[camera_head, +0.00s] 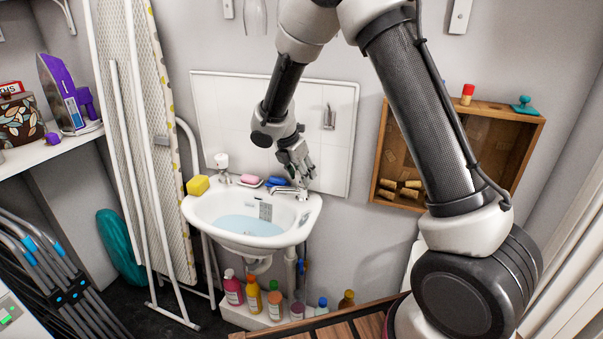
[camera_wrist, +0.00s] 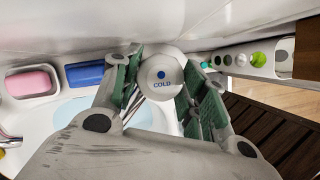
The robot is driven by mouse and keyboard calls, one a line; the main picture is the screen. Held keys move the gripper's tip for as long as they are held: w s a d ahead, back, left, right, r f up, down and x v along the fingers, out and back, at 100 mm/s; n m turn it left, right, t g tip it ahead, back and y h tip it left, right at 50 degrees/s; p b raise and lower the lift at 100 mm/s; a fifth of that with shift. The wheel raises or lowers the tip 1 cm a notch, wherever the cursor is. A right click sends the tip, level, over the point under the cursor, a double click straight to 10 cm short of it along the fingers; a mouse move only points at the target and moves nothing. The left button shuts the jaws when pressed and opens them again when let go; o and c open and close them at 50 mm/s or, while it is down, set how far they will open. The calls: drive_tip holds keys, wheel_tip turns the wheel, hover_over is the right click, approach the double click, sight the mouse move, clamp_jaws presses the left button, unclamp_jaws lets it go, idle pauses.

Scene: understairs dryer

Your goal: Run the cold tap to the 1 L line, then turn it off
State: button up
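In the head view my gripper (camera_head: 299,172) is at the basin's back right corner and hides the knob. The white basin (camera_head: 196,212) holds pale blue water (camera_head: 250,225). A small marked scale (camera_head: 265,210) is on its inner back wall, too small to read. The metal spout (camera_head: 285,190) reaches over the basin; a running stream cannot be made out.
A pink soap (camera_head: 249,179) and a blue one (camera_head: 277,182) lie behind the basin. A yellow sponge (camera_head: 198,185) sits at its left corner. Several bottles (camera_head: 253,293) stand below. A wooden box shelf (camera_head: 492,109) hangs at right.

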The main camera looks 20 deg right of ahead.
drive_tip(key=shift+s+d+n, duration=0.1)
drive_tip(key=shift+n, duration=0.9)
drive_tip(key=shift+n+t+y, duration=0.5)
drive_tip(key=shift+n, duration=0.3)
drive_tip(key=o, duration=1)
drive_tip(key=v, duration=1.2)
